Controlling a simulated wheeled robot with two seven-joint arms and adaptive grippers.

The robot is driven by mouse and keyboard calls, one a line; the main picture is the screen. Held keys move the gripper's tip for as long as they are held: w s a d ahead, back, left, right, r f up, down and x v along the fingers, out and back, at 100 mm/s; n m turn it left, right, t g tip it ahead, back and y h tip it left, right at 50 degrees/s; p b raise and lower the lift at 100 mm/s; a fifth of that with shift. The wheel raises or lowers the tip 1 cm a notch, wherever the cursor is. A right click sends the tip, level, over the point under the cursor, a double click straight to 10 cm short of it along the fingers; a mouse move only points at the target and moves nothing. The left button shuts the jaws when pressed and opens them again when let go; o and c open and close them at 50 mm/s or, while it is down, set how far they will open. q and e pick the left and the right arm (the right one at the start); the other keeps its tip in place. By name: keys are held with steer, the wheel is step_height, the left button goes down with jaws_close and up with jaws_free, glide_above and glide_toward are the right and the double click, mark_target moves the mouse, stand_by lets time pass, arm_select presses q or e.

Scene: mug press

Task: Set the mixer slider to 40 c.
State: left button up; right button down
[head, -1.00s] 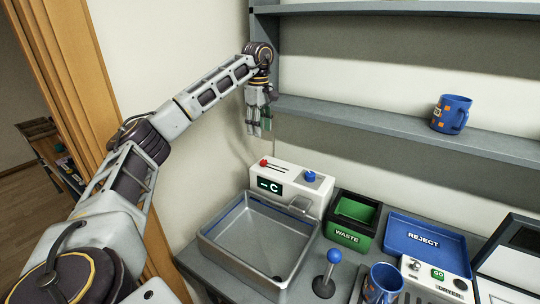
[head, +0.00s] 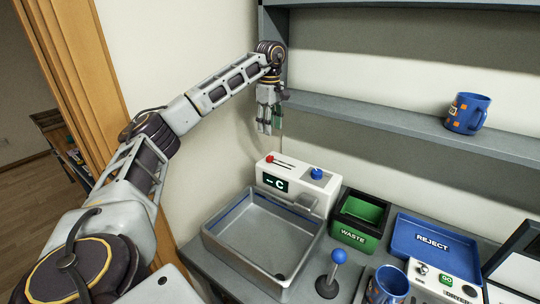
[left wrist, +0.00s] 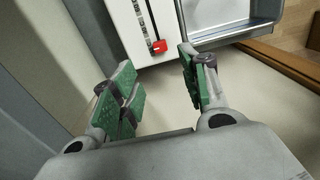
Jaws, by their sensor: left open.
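The mixer (head: 296,182) is a white box behind the sink, with a dark display (head: 275,183) reading "–C". Its red slider knob (head: 270,158) sits at the left end of a slot on the top face. In the left wrist view the red knob (left wrist: 159,46) is at the lower end of the slot, beyond the fingertips. My left gripper (head: 265,130) hangs above the mixer, near the wall, and is open and empty. Its green-padded fingers (left wrist: 160,85) are spread apart, not touching the knob. My right gripper is not in view.
A blue knob (head: 317,173) sits on the mixer's right side. A metal sink (head: 212,240) stands in front. The green waste bin (head: 357,237), blue reject tray (head: 400,232), blue-topped lever (head: 338,257) and a blue mug (head: 388,283) are to the right.

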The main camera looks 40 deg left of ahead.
mark_target(270, 156)
arm_select(q)
step_height(270, 156, down, 12)
steer(key=shift+f, duration=0.15)
stand_by(0.6)
steer(key=shift+c, duration=0.3)
jaws_close()
